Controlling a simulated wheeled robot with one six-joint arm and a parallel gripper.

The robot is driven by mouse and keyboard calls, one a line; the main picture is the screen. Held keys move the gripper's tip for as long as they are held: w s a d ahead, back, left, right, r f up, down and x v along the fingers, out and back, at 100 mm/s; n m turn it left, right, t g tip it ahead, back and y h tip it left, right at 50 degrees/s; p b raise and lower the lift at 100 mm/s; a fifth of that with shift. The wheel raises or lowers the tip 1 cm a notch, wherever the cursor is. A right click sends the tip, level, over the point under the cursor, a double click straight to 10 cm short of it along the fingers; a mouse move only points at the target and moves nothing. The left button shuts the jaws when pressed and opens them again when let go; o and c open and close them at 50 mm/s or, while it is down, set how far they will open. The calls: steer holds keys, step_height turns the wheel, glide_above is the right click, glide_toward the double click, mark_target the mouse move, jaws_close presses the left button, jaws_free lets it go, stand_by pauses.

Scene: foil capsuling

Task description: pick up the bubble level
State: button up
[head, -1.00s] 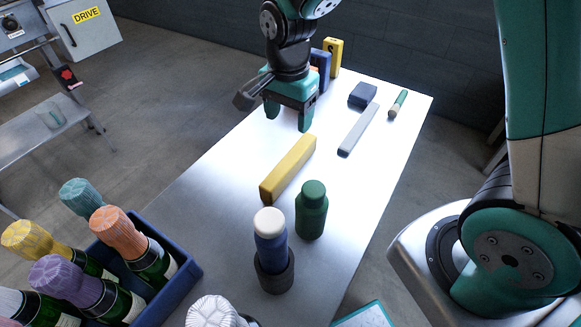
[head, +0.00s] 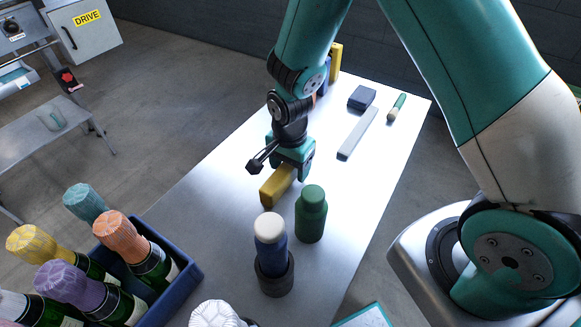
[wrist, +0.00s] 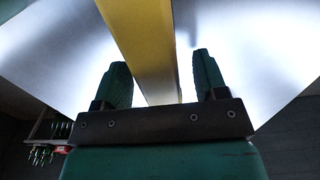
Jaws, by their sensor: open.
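The bubble level, a long yellow bar (head: 273,190), lies on the steel table; in the head view my gripper hides its far part. In the wrist view the yellow bar (wrist: 148,45) runs between my two fingers, with a gap of bright table showing by the right finger. My gripper (head: 292,176) is open, pointing down over the bar, one finger on each side. I cannot tell how far the fingertips are above the table.
A green bottle (head: 311,213) and a blue bottle with a white cap (head: 271,244) stand just in front of the level. A grey bar (head: 358,133), a dark block (head: 362,97) and a brush (head: 397,107) lie behind. A blue crate (head: 187,278) holds foil-topped bottles.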

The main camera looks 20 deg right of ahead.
steer(key=shift+c, duration=0.2)
steer(key=c, duration=1.1)
steer(key=shift+o, duration=0.2)
